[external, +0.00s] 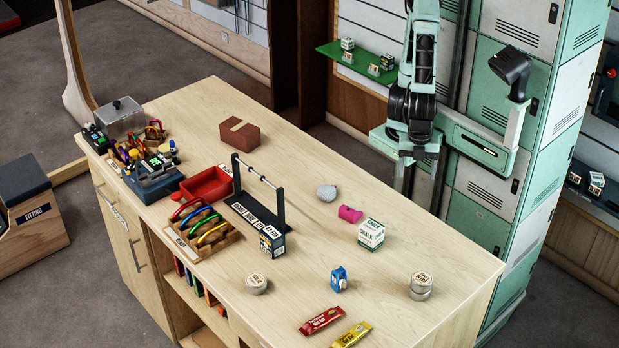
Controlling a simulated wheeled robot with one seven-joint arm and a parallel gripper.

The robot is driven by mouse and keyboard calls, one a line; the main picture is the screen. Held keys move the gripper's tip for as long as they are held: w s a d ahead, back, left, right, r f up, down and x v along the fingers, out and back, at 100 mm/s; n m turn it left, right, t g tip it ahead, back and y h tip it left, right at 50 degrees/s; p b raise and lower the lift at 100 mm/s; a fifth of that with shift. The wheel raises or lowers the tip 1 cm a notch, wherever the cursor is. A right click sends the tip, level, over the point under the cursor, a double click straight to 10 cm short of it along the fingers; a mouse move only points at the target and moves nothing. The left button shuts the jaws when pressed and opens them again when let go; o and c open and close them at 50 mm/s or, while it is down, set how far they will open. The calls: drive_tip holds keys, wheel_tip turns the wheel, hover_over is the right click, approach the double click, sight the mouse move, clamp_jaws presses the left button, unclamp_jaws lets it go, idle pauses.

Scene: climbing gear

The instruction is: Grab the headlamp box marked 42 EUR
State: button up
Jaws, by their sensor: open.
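My gripper (419,158) hangs down near the counter's back edge; its fingers are small and dark here, open, with nothing seen between them. No print reading 42 EUR can be made out for certain. A dark box with white labels (272,242) stands at the front end of the black rack (255,207), left of my gripper; its print is too small to read surely. Small light-and-dark boxes (374,70) sit on the green wall shelf (352,62), and others (597,181) sit on a shelf at far right. Which one is the headlamp box I cannot tell.
The wooden counter (440,270) holds a chalk box (371,234), a pink roll (350,214), a grey round thing (326,193), round tins (420,287), a blue item (338,279), bars (321,320), a red tray (207,185) and a brown box (240,133). The back right is clear.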

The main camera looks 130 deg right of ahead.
drive_tip(key=n+h+b, duration=0.4)
drive_tip(key=n+h, duration=0.6)
drive_tip(key=h, duration=0.4)
approach(272, 237)
drive_tip(key=p+x, duration=0.1)
drive_tip(key=x, duration=0.1)
drive_tip(key=p+x, duration=0.1)
drive_tip(key=x, duration=0.1)
drive_tip(key=s+p+x, duration=0.1)
drive_tip(key=x, duration=0.1)
drive_tip(key=shift+f, duration=0.4)
drive_tip(key=shift+p+x, duration=1.2)
drive_tip(key=shift+x, duration=1.7)
drive_tip(key=shift+s+a+f, duration=0.1)
drive_tip(key=shift+f, duration=0.05)
drive_tip(key=c, duration=1.1)
